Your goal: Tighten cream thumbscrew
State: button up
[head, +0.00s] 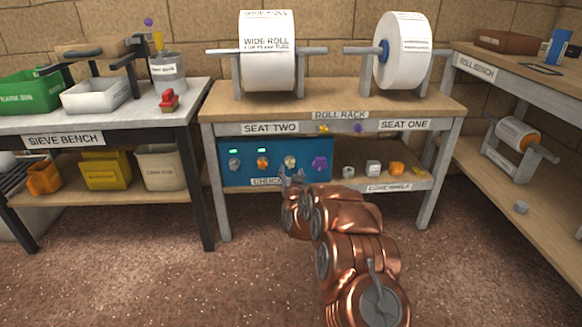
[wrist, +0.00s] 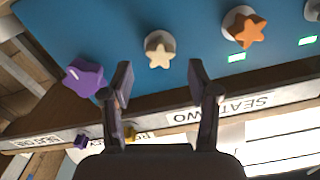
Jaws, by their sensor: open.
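The cream thumbscrew (wrist: 158,50) is a star-shaped knob on a pale round base, fixed to a blue panel. In the head view the cream thumbscrew (head: 290,161) sits on the front of the blue panel (head: 248,176) under the roll rack, between an orange and a purple knob. My gripper (wrist: 160,84) is open and empty. Its two fingers point at the panel, and the cream thumbscrew shows between and beyond their tips, apart from them. In the head view my gripper (head: 292,175) is small and just below the cream thumbscrew.
An orange star knob (wrist: 244,29) and a purple star knob (wrist: 83,76) flank the cream one. Green lights (wrist: 236,58) show by the orange and grey knobs (head: 234,163). The SEAT TWO label edge (wrist: 230,108) crosses the wrist view. Small blocks (head: 373,168) stand right of the panel.

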jog(key=shift+r+n+p, duration=0.3)
jog(key=shift+n+p, duration=0.1)
jog(key=shift+p, duration=0.6)
jog(key=n+p, duration=0.3)
jog(key=p, duration=0.2)
jog(key=n+p, duration=0.3)
jog(key=p, duration=0.2)
jog(key=shift+p, duration=0.3)
jog(key=n+p, duration=0.4)
jog(key=p, duration=0.1)
jog(key=shift+n, duration=0.3)
jog(key=n+p, duration=0.5)
jog(key=n, duration=0.1)
jog(key=shift+f+p, duration=0.1)
jog(key=shift+p, duration=0.25)
jog(key=n+p, duration=0.1)
jog(key=n, duration=0.2)
jog(key=shift+a+n+p, duration=0.1)
jog(key=shift+n+p, duration=0.3)
jog(key=shift+f+n+p, duration=0.25)
jog(key=shift+n+p, duration=0.05)
jog(key=shift+n, duration=1.1)
jog(key=shift+w, duration=0.15)
